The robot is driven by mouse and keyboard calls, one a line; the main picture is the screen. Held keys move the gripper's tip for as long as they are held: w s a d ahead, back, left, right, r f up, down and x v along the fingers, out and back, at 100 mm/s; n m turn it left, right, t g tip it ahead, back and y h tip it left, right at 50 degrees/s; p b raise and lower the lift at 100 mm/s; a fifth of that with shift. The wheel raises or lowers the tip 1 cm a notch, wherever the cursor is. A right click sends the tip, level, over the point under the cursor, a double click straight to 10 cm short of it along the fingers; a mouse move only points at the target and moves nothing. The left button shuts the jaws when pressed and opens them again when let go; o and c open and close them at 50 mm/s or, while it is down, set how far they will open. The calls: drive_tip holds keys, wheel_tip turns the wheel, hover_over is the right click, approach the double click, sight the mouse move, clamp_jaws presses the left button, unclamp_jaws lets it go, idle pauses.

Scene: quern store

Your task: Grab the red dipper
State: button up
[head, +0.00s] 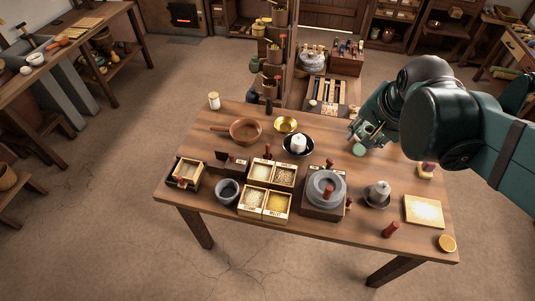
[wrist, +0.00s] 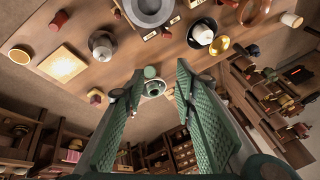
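I cannot tell for certain which thing is the red dipper. A short dark red upright piece (head: 390,229) stands near the table's front right; it shows at the upper left of the wrist view (wrist: 58,20). Other red handles show on the grey stone quern (head: 318,190) and near the grain boxes. My gripper (head: 362,138) hangs over the table's back right, apart from that piece. In the wrist view its two green fingers (wrist: 155,88) are spread wide with nothing held. A round green and white thing (wrist: 152,80) shows beyond and between them.
A tall rack (head: 274,60) stands behind. The front right has bare wood.

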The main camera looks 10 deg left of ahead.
drive_tip(key=w+a+f+m+g, duration=0.2)
drive_tip(key=w+a+f+m, duration=0.15)
drive_tip(key=w+a, duration=0.3)
drive_tip(key=m+g+p, duration=0.1)
drive_tip(key=m+g, duration=0.2)
drive_tip(key=m, duration=0.7)
hover_over(268, 144)
drive_tip(key=shift+h, duration=0.4)
wheel_tip(268, 144, down, 20)
drive_tip(key=shift+w+d+r, duration=0.1)
drive_tip(key=shift+d+r, duration=0.05)
drive_tip(key=shift+r, duration=0.05)
drive_tip(key=shift+a+f, duration=0.25)
drive_tip(key=shift+f, duration=0.1)
drive_tip(key=shift+f, duration=0.1)
drive_tip(key=shift+f, duration=1.15)
drive_tip(key=shift+f, duration=0.15)
